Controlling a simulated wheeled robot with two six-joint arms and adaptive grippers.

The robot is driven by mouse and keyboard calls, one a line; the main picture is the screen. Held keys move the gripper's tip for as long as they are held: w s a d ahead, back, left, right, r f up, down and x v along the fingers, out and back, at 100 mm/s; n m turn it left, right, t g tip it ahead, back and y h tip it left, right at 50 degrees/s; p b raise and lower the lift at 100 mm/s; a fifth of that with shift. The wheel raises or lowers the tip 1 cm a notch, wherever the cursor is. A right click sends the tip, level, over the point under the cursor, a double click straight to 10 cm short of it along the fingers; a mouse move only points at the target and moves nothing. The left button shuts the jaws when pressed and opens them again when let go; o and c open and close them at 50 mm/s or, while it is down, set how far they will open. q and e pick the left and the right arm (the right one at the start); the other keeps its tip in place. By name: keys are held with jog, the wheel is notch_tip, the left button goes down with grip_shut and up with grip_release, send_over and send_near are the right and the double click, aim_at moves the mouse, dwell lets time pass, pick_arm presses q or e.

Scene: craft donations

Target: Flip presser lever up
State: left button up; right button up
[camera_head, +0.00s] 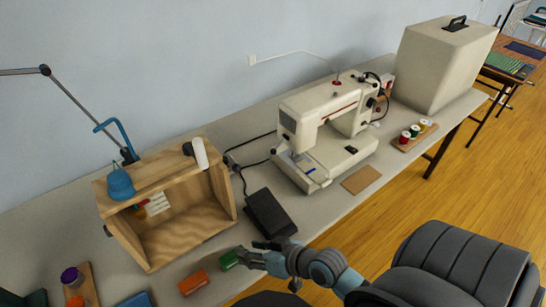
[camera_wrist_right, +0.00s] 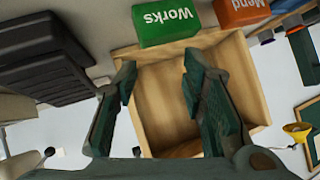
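The cream sewing machine (camera_head: 352,157) stands on the table right of centre in the head view. Its head and needle area face the left. I cannot make out the presser lever; it is too small or hidden. My right gripper (camera_head: 243,257) is low at the table's front edge, far left and in front of the machine, beside the green block (camera_head: 228,261). In the right wrist view the right gripper (camera_wrist_right: 157,82) has its fingers apart with nothing between them. Dark pieces at the bottom left corner of the head view may be my left gripper (camera_head: 24,298).
A black foot pedal (camera_head: 270,213) lies between gripper and machine. A wooden box (camera_head: 228,190) stands left, with an orange block (camera_head: 193,283) in front. A brown pad (camera_head: 361,179), thread spools (camera_head: 414,131) and a cream case (camera_head: 440,65) lie right. A grey chair (camera_head: 455,265) stands in front.

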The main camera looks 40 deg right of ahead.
aim_at(274, 154)
jog(key=w+d+r+m+t+h, duration=0.1)
jog(key=w+d+m+t, duration=0.1)
jog(key=d, duration=0.1)
jog(key=w+d+r+m+t+h, duration=0.1)
jog(key=w+d+r+m+t, duration=0.1)
jog(key=d, duration=0.1)
jog(key=w+d+r+m+t+h, duration=0.1)
jog(key=w+d+m+t, duration=0.1)
jog(key=w+d, duration=0.1)
jog(key=shift+r, duration=0.25)
jog(key=d+m+t+h, duration=0.1)
jog(key=d+m+h, duration=0.5)
jog(key=d, duration=0.4)
jog(key=b+x, duration=0.2)
jog(key=x, duration=0.5)
jog(key=b+x, duration=0.1)
jog(key=x, duration=0.5)
jog(key=shift+w+d+r+b, duration=0.15)
jog(key=shift+w+r+b, duration=0.05)
jog(key=shift+w+b, duration=0.2)
jog(key=shift+w+d+r, duration=0.1)
jog(key=shift+w+r, duration=0.05)
jog(key=shift+w, duration=0.2)
grip_shut()
